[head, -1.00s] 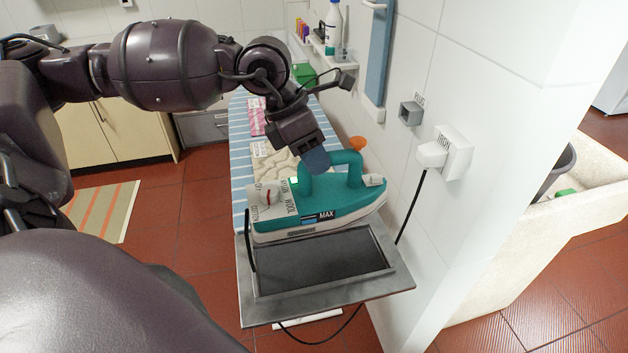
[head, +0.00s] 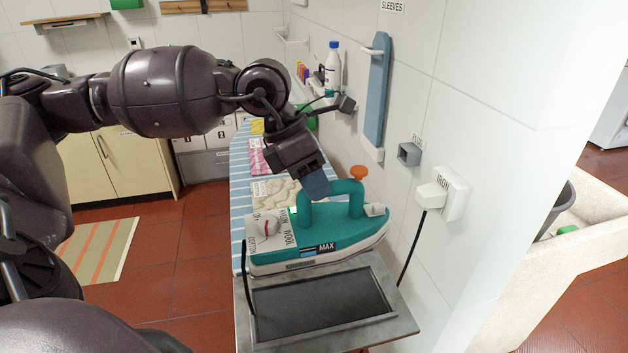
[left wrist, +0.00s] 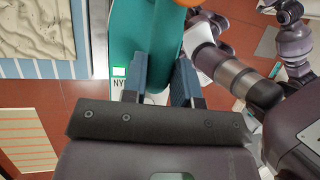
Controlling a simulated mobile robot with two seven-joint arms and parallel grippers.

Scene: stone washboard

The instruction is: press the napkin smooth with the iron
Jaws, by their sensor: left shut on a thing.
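The teal iron (head: 330,232) stands above the back part of the dark metal rest (head: 396,325) at the near end of the board. I cannot tell whether its sole touches the rest. My left gripper (head: 317,190) is shut on the iron's handle, coming from above. In the left wrist view the iron's teal body (left wrist: 133,40) lies beyond the fingers (left wrist: 158,85). The cream, wrinkled napkin (head: 285,192) lies on the striped ironing board (head: 238,195) just behind the iron, partly hidden by my gripper. It also shows in the left wrist view (left wrist: 35,30). My right gripper is not seen.
A pink cloth (head: 260,155) lies farther back on the board. The tiled wall runs close along the right, with the iron's plug (head: 432,196), its cord (head: 413,248), a grey holder (head: 409,154) and a blue sleeve board (head: 377,95). Open floor lies left.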

